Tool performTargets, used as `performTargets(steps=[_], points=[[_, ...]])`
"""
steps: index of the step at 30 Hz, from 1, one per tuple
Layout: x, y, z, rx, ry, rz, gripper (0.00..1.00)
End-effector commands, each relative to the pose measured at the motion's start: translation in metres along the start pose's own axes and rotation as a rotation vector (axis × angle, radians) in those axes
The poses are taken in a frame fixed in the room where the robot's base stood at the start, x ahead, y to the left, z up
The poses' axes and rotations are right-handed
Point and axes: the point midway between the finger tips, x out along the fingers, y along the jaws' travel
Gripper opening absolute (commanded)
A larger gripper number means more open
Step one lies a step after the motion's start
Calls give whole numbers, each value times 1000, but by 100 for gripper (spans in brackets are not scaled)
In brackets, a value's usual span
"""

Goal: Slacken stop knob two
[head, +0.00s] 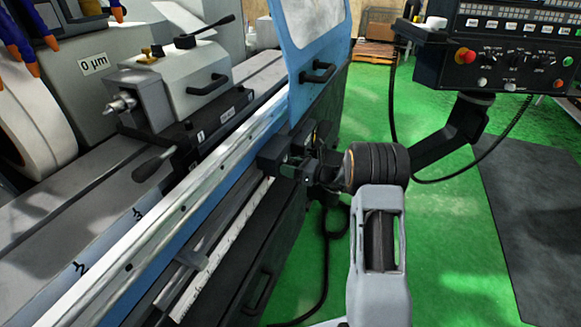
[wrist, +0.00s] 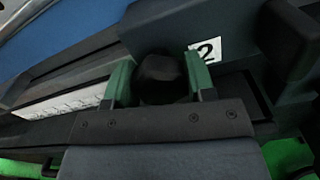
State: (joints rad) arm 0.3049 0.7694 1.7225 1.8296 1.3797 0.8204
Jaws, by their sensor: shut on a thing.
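Stop knob two (wrist: 160,75) is a dark round knob in the wrist view, beside a white label marked 2 (wrist: 206,50). My gripper (wrist: 158,82) has green finger pads on either side of the knob and is shut on it. In the head view, my gripper (head: 305,165) reaches left to the dark stop block (head: 276,152) on the front rail of the machine. There the knob itself is hidden by the block and my gripper.
A white scale strip (head: 225,245) runs along the rail, and shows in the wrist view too. A blue door (head: 308,60) with a handle stands behind the block. A control panel (head: 495,55) hangs at the upper right.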

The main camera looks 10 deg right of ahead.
Motion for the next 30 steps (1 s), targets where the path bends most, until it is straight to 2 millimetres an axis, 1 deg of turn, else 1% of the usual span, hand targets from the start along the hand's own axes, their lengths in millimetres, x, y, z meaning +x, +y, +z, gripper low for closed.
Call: performTargets(steps=[5, 11, 30], points=[[0, 0, -2, -22, 0, -3, 26], [1, 0, -5, -121, 0, -2, 26], [1, 1, -9, -714, 1, 1, 26]])
